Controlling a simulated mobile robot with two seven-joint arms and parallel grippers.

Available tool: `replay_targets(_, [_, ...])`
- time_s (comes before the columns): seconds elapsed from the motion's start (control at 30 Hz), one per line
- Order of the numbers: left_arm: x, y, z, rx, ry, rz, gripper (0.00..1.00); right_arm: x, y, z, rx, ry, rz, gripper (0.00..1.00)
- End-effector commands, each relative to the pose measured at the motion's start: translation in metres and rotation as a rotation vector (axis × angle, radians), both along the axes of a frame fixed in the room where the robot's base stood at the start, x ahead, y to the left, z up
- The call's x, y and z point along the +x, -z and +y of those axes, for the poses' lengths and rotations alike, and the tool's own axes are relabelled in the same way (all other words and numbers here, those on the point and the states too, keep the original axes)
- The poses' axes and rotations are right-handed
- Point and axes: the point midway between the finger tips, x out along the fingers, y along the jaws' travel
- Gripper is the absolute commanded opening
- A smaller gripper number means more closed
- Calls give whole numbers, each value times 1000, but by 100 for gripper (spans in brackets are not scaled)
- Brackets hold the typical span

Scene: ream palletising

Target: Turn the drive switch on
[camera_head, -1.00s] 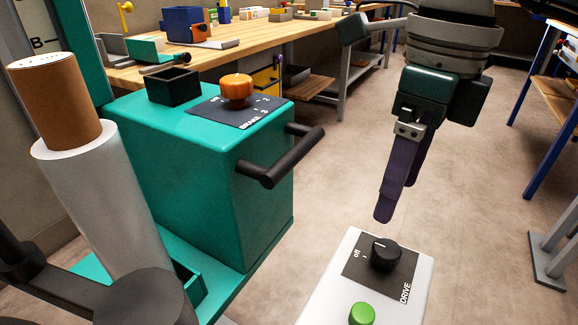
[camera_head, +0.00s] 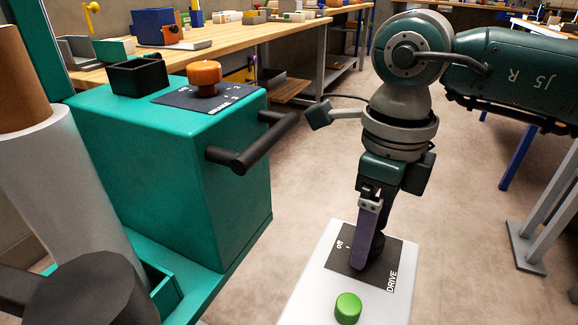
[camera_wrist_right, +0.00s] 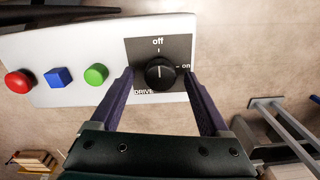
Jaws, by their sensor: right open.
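The drive switch is a black round knob (camera_wrist_right: 160,73) on a dark plate (camera_wrist_right: 180,48) marked "off", "on" and DRIVE. In the right wrist view its white pointer line points toward "off". The plate is on a white control box (camera_head: 318,285). My right gripper (camera_wrist_right: 160,80) is open, with one finger on each side of the knob; I cannot tell if they touch it. In the head view the right gripper (camera_head: 371,250) points down over the plate and hides most of the knob. My left gripper is not in view.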

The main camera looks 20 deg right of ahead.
Motion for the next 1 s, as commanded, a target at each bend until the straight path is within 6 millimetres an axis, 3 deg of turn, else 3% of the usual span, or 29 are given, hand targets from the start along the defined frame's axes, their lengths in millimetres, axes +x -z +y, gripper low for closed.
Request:
replay_targets(0.07, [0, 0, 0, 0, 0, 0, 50, 0, 0, 0, 0, 0, 0, 77])
replay_targets(0.73, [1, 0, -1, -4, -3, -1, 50, 0, -1, 0, 1, 0, 0, 2])
replay_targets(1.0, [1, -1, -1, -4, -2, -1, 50, 0, -1, 0, 1, 10, 0, 0])
